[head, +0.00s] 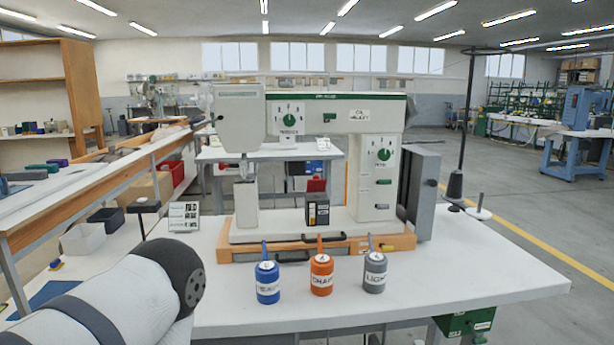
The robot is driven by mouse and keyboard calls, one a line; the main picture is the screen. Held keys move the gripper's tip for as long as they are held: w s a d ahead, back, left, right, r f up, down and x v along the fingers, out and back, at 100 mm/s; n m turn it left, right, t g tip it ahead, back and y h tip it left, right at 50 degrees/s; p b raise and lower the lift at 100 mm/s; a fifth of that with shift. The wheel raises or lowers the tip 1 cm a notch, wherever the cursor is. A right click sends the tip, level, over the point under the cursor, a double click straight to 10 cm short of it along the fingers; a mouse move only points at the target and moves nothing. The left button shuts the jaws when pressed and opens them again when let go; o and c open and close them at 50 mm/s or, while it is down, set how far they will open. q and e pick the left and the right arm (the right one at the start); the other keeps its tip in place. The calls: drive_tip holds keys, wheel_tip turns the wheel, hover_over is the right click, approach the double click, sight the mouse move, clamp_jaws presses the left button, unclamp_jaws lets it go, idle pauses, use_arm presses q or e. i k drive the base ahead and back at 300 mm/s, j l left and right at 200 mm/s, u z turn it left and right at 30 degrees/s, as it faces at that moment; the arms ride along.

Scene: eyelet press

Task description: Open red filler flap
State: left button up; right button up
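A small red flap (317,185) shows at the top of a dark box (317,210) on the base of the white eyelet press (335,110). It looks like the red filler flap, but I cannot tell from here whether it is open or closed. A white and dark link of my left arm fills the lower left corner. No gripper shows in the view, left or right, and nothing of mine is near the flap.
Blue (267,283), orange (321,275) and grey (375,272) spouted bottles stand along the front of the white table (470,265). Dark handles (325,238) sit on the press's orange base. A thread stand (463,130) rises at right. The table's right side is mostly clear.

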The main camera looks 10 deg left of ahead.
sight(316, 185)
drive_tip(key=i+j+z, duration=0.2)
drive_tip(key=j, duration=0.55)
drive_tip(key=j+z, duration=0.2)
drive_tip(key=j, duration=0.5)
drive_tip(key=j+z, duration=0.2)
drive_tip(key=j, duration=0.55)
drive_tip(key=j+z, duration=0.2)
drive_tip(key=j, duration=0.55)
drive_tip(key=j+z, duration=0.2)
drive_tip(key=j, duration=0.55)
drive_tip(key=k+j+z, duration=0.2)
drive_tip(key=j, duration=0.55)
drive_tip(key=i+j+z, duration=0.15)
drive_tip(key=j+z, duration=0.15)
drive_tip(key=i+j+z, duration=0.15)
drive_tip(key=j+z, duration=0.15)
drive_tip(key=j, duration=0.3)
drive_tip(key=j+z, duration=0.3)
drive_tip(key=j, duration=0.15)
drive_tip(key=j+z, duration=1.1)
drive_tip(key=j, duration=0.2)
drive_tip(key=k, duration=0.05)
